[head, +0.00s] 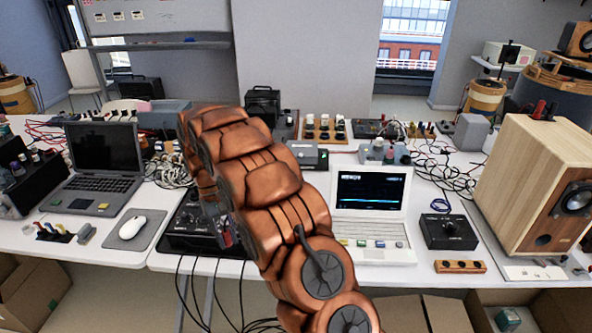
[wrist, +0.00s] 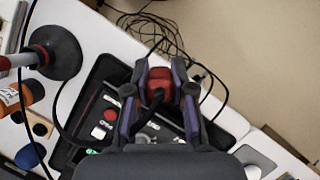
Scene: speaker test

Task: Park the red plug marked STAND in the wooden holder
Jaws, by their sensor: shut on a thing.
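My gripper (wrist: 161,76) is shut on a red plug (wrist: 160,88) in the wrist view, with one dark finger on each side. A black cable seems to run from the plug. Its marking cannot be read. The plug is over or near a black control box (wrist: 98,108), also in the head view (head: 180,222); I cannot tell whether they touch. In the head view my arm hides most of the gripper and the plug. A small wooden block with dark holes, likely the wooden holder (head: 460,267), lies at the table's front edge, right of the laptop.
A white laptop (head: 370,205) stands between my arm and a black box with a knob (head: 448,232). A large wooden speaker (head: 530,180) is at the right. Loose cables hang over the front edge. A round-based stand (wrist: 55,52) is near the gripper.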

